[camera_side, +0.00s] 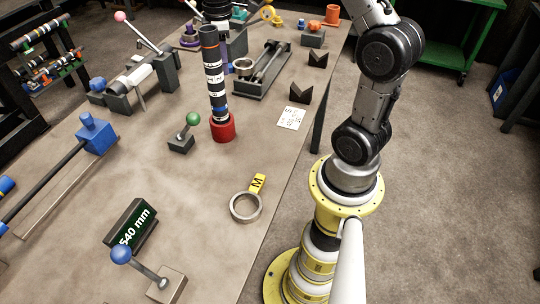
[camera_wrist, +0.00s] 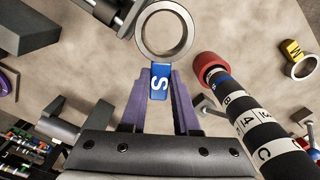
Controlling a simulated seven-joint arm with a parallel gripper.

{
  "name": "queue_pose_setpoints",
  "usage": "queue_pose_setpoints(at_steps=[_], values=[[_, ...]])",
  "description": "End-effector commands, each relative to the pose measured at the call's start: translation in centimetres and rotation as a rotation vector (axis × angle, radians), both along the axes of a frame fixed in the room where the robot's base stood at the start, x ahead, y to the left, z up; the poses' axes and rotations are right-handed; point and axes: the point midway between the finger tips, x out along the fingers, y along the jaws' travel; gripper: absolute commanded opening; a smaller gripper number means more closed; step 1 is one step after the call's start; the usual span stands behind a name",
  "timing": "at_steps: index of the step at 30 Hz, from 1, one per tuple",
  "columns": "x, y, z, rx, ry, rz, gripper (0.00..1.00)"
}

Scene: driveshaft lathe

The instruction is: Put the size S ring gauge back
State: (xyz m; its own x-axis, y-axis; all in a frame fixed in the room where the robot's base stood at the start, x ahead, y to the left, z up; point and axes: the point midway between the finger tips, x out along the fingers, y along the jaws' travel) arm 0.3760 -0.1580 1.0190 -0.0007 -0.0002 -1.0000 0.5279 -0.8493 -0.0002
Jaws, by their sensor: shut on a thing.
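The size S ring gauge is a grey metal ring (camera_wrist: 165,33) with a blue handle (camera_wrist: 159,83) marked S. My gripper (camera_wrist: 160,72) is shut on the blue handle, with a purple finger on each side. The ring points away from my gripper and is empty. In the side view the ring (camera_side: 243,67) shows at the left end of a dark tray; its height above the table is unclear. My gripper (camera_side: 226,50) is partly hidden there behind an upright black banded shaft.
The banded shaft (camera_side: 214,80) stands in a red base (camera_side: 222,129), close to my gripper. The yellow-tagged M ring gauge (camera_side: 246,207) lies on the table at the front. The dark tray (camera_side: 262,90) holds rods. Black V-blocks (camera_side: 301,94) stand at right.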

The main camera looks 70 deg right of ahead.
Motion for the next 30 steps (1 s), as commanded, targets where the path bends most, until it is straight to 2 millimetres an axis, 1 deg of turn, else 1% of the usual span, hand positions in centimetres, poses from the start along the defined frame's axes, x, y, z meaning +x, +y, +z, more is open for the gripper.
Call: queue_pose_setpoints(at_steps=[1,3,5,8,11,14,18,21,24,27,30], values=[[-1.1,-0.9,0.3,-0.001,-0.002,0.025,0.0],[-2.7,-1.6,0.4,-0.001,-0.002,0.07,0.0],[-3.7,-1.5,0.4,0.0,-0.001,0.09,0.0],[-5.2,-0.6,0.0,0.0,0.0,0.08,0.0],[-6.7,1.2,-0.6,0.0,0.0,0.029,0.0],[-8.2,3.4,-1.3,0.0,0.0,-0.054,0.0],[-10.9,7.0,-2.4,0.0,-0.001,-0.2,0.0],[-12.6,9.3,-3.0,-0.001,-0.001,-0.307,0.0],[-14.0,11.2,-3.5,-0.001,-0.001,-0.397,0.0],[-15.0,12.5,-3.8,-0.001,-0.001,-0.469,0.0],[-15.7,13.3,-4.0,0.0,-0.002,-0.517,0.0]])
